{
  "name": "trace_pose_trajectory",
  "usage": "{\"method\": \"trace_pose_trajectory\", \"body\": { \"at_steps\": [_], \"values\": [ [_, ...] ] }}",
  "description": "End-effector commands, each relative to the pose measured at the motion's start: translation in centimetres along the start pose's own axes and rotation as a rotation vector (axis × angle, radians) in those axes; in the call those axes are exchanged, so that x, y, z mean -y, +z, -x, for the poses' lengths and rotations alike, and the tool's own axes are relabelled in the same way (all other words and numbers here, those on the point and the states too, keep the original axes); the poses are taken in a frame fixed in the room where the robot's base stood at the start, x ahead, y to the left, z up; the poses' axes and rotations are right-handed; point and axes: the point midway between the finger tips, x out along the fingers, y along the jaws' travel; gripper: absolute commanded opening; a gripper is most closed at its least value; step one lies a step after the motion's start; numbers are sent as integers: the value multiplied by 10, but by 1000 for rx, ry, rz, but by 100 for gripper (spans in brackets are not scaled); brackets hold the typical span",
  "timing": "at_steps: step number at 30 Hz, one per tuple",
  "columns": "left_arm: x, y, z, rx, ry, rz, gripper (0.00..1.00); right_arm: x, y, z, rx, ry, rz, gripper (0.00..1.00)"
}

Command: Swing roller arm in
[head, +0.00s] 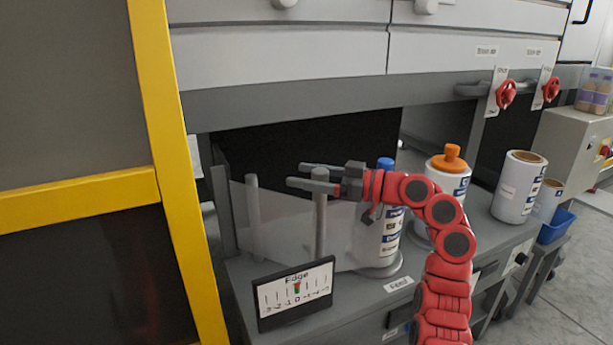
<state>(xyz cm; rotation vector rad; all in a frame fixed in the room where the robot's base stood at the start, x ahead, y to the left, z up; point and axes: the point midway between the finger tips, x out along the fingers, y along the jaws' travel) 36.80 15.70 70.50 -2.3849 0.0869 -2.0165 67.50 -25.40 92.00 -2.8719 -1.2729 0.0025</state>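My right gripper (302,176) reaches in from the right on its red arm, above the grey machine deck. Its two grey fingers point left and stand apart. An upright grey roller post (320,232) rises from the deck at the fingers; its top shows at the gap between them. I cannot tell whether the fingers touch it. A second grey post (254,218) stands further left. Which part is the swinging roller arm is not clear from this view. My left gripper is not in view.
A labelled white roll with a blue top (391,235) stands behind my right wrist; an orange-topped one (450,175) is to its right. An "Edge" scale sign (296,295) stands at the deck's front. A yellow frame (170,130) bounds the left. Red handles (506,95) are at upper right.

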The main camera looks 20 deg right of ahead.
Motion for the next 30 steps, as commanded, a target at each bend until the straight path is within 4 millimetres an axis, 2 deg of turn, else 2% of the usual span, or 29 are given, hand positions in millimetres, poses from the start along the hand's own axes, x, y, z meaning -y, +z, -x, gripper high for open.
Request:
{"method": "trace_pose_trajectory", "body": {
  "at_steps": [7,11,14,24,30],
  "values": [
    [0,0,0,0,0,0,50,0,0,0,-1,0,0,74],
    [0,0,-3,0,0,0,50,-1,-1,10,0,2,0,74],
    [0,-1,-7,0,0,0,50,-1,-2,27,0,4,0,74],
    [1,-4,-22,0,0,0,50,-1,-3,116,-2,6,0,74],
    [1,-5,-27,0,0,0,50,-1,-1,156,0,2,-2,74]
  ]
}}
